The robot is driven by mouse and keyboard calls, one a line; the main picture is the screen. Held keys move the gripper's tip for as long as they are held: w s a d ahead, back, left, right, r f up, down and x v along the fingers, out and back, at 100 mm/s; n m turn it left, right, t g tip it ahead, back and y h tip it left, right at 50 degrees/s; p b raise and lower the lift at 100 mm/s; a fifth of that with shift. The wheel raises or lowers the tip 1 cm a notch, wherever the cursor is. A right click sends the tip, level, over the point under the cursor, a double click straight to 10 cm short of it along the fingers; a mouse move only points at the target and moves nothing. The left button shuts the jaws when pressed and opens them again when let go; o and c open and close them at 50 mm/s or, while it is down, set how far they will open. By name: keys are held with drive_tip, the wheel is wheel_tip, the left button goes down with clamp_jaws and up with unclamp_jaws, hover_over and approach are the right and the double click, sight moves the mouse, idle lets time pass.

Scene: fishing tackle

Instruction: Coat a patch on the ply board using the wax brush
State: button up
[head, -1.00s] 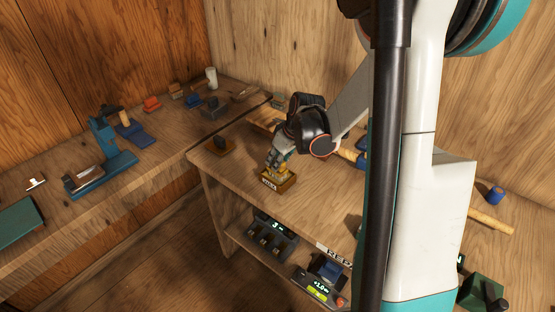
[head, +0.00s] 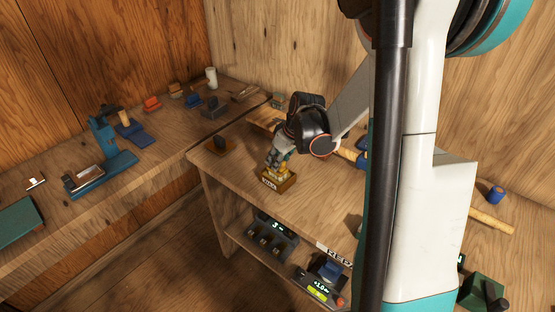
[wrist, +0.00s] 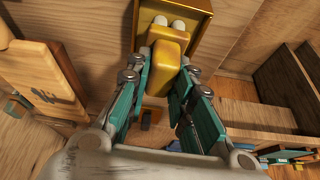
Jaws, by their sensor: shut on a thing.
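My gripper (wrist: 160,95) has its teal fingers shut on a yellow block-like handle (wrist: 167,62), which I take to be the wax brush. The handle's lower end is hidden. A small brown box (head: 280,182) with a pale label on its front stands below my gripper (head: 278,160) in the head view. In the wrist view this yellow-brown box (wrist: 205,12) is at the top, with two pale rounded knobs beside the handle. A light wooden board with dark marks (wrist: 40,68) is at the left; I cannot tell whether it is the ply board.
A blue clamp-like tool (head: 112,155) and several small blocks occupy the left bench. Devices with lit displays (head: 272,238) stand on the lower shelf. Bare bench top (head: 325,192) lies right of the box.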

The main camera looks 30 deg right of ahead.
idle(0.4)
drive_tip(key=shift+r+p, duration=2.45)
drive_tip(key=shift+r, duration=1)
drive_tip(key=shift+a+f, duration=0.1)
drive_tip(key=s+a+f+m+b, duration=0.1)
drive_tip(key=a+f, duration=0.3)
drive_tip(key=a, duration=0.4)
drive_tip(key=s+a+f+m+h+b, duration=0.1)
drive_tip(key=s+a+f+m, duration=0.1)
drive_tip(key=a+f, duration=0.3)
drive_tip(key=a, duration=0.3)
drive_tip(key=shift+a+f, duration=0.15)
drive_tip(key=shift+s, duration=0.15)
